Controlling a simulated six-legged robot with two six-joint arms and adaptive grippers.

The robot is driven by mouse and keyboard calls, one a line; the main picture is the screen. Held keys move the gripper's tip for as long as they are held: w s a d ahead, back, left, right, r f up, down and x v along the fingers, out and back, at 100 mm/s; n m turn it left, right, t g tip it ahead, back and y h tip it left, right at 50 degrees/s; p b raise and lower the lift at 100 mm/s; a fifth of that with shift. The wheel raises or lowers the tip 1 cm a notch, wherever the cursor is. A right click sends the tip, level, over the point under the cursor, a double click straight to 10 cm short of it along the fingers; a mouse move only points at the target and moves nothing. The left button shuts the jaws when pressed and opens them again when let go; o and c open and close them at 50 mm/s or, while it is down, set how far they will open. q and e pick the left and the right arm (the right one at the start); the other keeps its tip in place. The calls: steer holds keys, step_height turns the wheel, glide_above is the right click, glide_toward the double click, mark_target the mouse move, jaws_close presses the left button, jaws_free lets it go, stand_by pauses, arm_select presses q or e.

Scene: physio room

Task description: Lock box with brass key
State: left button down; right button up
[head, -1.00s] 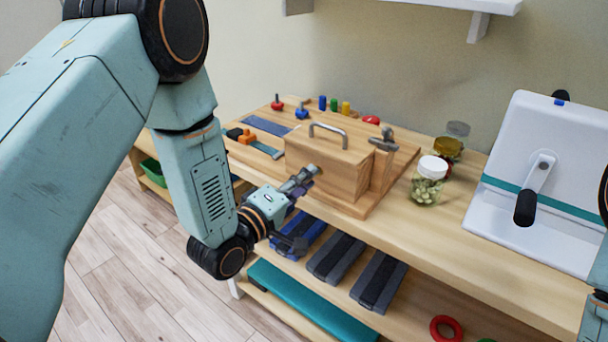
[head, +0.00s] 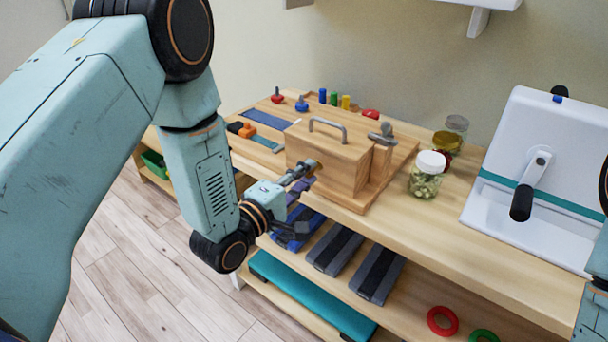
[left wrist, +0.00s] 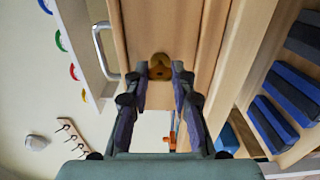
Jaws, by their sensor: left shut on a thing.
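The wooden box (head: 325,165) with a grey metal handle (head: 328,125) on top stands on a wooden board on the bench. My left gripper (head: 312,167) is at the box's front left face, its fingers pointing into it. In the left wrist view, the fingertips (left wrist: 160,75) close on a brass piece (left wrist: 159,64), which I take as the brass key, against the wooden face. The key's shaft and any keyhole behind it are hidden. My right gripper is out of view.
A lidded glass jar (head: 427,175) stands right of the box, and a white device with a black-handled crank (head: 535,170) stands farther right. Pegs and knobs are behind the box.

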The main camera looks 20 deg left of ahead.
arm_select(q)
steer(key=shift+f, duration=0.1)
steer(key=c, duration=1.1)
jaws_free()
steer(key=v, duration=1.2)
